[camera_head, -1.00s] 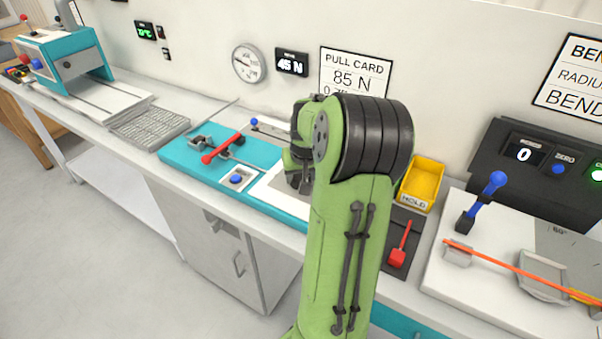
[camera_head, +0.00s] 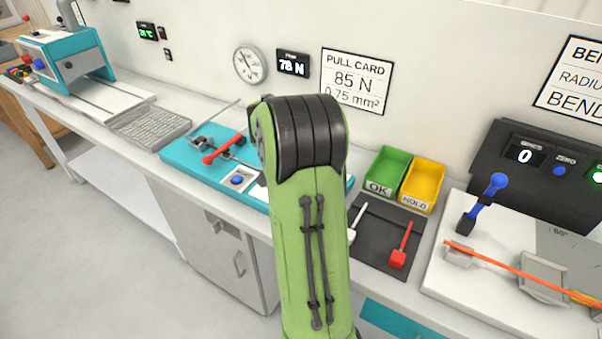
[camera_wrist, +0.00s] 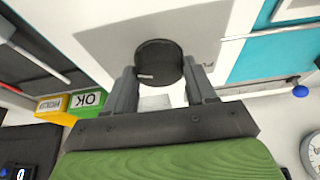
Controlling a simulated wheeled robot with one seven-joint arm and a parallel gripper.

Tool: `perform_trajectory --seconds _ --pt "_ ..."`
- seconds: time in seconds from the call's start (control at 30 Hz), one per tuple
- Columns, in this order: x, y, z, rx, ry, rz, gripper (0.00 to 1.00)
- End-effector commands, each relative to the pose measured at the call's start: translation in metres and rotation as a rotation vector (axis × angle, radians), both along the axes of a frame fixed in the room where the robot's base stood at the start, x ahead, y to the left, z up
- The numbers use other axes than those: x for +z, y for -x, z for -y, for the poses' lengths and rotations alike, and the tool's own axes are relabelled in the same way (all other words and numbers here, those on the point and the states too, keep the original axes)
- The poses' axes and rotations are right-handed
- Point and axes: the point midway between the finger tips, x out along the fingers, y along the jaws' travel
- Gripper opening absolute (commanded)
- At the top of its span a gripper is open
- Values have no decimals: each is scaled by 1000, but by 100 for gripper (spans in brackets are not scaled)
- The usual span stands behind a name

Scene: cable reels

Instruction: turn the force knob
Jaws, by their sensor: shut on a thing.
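The force knob (camera_wrist: 158,62) is a round dark knob on a light plate in the wrist view. My gripper (camera_wrist: 162,82) is shut on it, one finger on each side. In the head view my green arm hides the knob and my gripper. The force display (camera_head: 293,63) on the wall reads 78 N. The pull card (camera_head: 357,80) beside it reads 85 N and 0.75 mm². A round dial gauge (camera_head: 249,64) hangs left of the display.
A teal pull fixture (camera_head: 185,150) with a red lever (camera_head: 222,150) lies left of my arm. A green OK bin (camera_head: 386,172) and a yellow HOLD bin (camera_head: 423,185) stand right of it. A dark mat (camera_head: 376,240) holds a red-ended tool (camera_head: 400,250).

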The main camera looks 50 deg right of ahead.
Motion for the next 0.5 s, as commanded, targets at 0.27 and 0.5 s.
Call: perform_trajectory --seconds 0.27,0.5 --pt "0 -3 -1 -229 -1 -1 25" --pt "0 -3 0 -373 -1 0 25"
